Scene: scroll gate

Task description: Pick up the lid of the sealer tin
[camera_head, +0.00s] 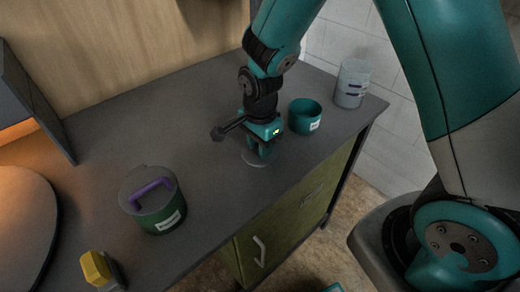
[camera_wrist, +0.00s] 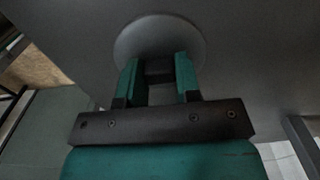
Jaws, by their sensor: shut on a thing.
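My gripper (camera_head: 261,152) points down over the grey counter and is shut on the grip of a round grey lid (camera_head: 256,161). In the wrist view the lid (camera_wrist: 128,42) is a flat grey disc beyond my gripper (camera_wrist: 158,72), with a dark block between the two teal fingers. I cannot tell whether the lid touches the counter or hangs just above it. An open teal tin (camera_head: 305,124) with a pale label stands just right of my gripper. A green tin (camera_head: 165,219) at the lower left wears a grey lid with a purple handle. The labels are too small to read.
A pale canister (camera_head: 352,82) with purple marks stands at the counter's far right corner. A yellow-topped object (camera_head: 96,268) is at the lower left. A dark panel (camera_head: 28,98) rises at the left. The counter (camera_head: 145,125) is clear between the green tin and my gripper.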

